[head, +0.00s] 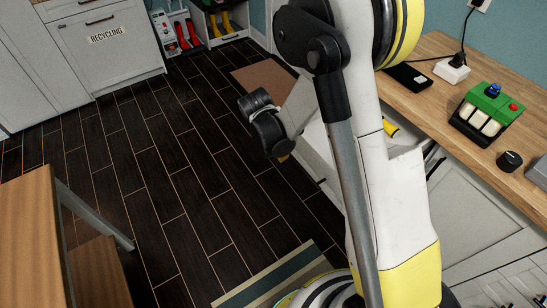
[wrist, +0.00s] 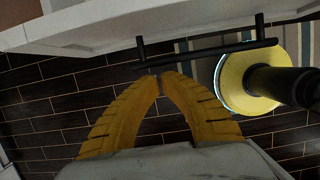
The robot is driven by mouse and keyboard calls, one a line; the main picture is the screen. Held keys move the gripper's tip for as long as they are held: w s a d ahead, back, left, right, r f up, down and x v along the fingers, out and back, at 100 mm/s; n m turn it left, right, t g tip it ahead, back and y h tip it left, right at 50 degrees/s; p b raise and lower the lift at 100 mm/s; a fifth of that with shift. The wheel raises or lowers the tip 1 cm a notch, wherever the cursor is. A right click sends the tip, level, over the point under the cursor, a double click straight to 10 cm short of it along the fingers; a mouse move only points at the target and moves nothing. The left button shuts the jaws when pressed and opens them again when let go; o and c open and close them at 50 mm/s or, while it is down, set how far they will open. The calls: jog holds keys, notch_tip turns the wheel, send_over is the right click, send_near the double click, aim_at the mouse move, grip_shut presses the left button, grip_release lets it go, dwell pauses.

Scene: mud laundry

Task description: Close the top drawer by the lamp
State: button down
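A white drawer (head: 318,150) stands pulled out from the wooden counter (head: 440,85), partly hidden behind my arm. Something yellow shows at its counter side. In the wrist view, a white drawer front (wrist: 95,30) crosses the top, with a black bar handle (wrist: 205,53). My gripper (wrist: 160,77) has yellow fingers with their tips together and nothing visible between them. The tips are close to the left part of the handle; I cannot tell whether they touch it. In the head view my gripper is mostly hidden behind the dark wrist. I see no lamp clearly.
The counter holds a green device with buttons (head: 487,113), a black knob (head: 509,160) and a white power adapter (head: 452,71). A wooden table (head: 28,235) is at lower left. A striped rug (head: 270,280) lies by my base. The dark floor between is clear.

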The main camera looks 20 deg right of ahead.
jog(key=shift+d, duration=0.15)
jog(key=w+d, duration=0.4)
jog(key=d, duration=0.8)
jog(key=w+d, duration=0.4)
jog(key=d, duration=0.9)
jog(key=w+d, duration=0.4)
jog(key=d, duration=0.8)
jog(key=shift+w+d+b, duration=0.1)
jog(key=shift+d+b, duration=0.05)
jog(key=shift+b, duration=0.25)
